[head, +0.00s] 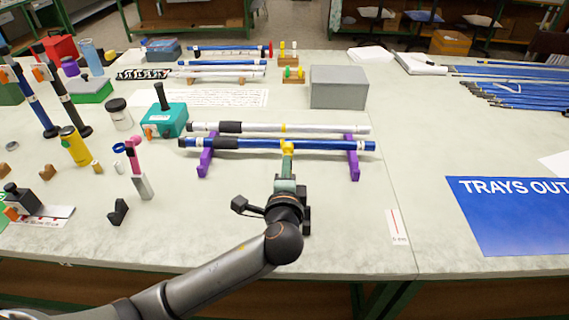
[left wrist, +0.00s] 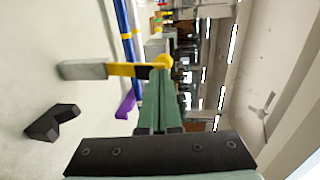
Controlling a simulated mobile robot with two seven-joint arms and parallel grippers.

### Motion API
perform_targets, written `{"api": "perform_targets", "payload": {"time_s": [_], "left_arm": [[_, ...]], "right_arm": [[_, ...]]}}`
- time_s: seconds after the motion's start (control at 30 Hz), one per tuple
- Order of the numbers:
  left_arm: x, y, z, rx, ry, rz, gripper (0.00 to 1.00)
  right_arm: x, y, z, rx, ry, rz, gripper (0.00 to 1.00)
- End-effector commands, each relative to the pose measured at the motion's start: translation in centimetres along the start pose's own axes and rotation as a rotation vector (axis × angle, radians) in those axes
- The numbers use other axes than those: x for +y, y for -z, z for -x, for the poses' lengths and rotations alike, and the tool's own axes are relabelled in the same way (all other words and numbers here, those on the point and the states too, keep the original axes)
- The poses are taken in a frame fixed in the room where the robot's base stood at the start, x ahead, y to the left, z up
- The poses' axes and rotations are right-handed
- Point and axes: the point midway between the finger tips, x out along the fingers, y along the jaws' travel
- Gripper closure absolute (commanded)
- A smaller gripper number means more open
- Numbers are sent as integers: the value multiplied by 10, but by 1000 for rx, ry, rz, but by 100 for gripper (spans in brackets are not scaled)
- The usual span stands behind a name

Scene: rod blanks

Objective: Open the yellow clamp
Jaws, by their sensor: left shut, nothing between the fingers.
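The yellow clamp (head: 287,146) sits on the blue rod (head: 235,144), near the rod's middle. The rod lies level on two purple stands (head: 353,160). My left gripper (head: 287,157) reaches in from the front with its green fingers shut and empty, the tips at the clamp and seemingly touching it. In the left wrist view the shut fingers end at a rounded yellow part (left wrist: 163,62). A yellow bar with a grey end (left wrist: 82,69) shows beside it; I cannot tell how these join. The fingers hide part of the clamp. My right gripper is not in view.
A silver rod (head: 340,128) lies just behind the blue one. A teal block with a black handle (head: 165,120) and a black notched block (head: 118,212) stand to the left. A grey box (head: 338,87) is behind. The front right of the table is mostly clear.

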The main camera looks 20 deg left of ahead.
Motion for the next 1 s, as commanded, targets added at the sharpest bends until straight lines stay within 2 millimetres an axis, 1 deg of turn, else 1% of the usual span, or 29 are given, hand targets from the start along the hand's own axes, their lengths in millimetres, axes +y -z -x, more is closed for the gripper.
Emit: {"api": "perform_targets", "payload": {"time_s": [0.43, 0.5, 0.6, 0.7, 0.83, 0.9, 1.0], "left_arm": [[0, 1, 2, -1, -1, 0, 100], [-2, 1, 1, -1, -1, 0, 100], [-11, 1, -7, -3, -1, 1, 100], [-19, 0, -22, -5, -2, 1, 100], [-21, 1, -38, -3, -1, 1, 100], [-22, 1, -43, -2, 0, 1, 100], [-21, 1, -46, -1, 1, 1, 100]], "right_arm": [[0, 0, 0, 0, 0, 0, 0], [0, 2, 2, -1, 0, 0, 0], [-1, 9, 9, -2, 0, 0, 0], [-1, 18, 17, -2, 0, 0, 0], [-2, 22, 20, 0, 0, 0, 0], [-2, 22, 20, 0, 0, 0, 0], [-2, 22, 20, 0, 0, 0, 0]]}}
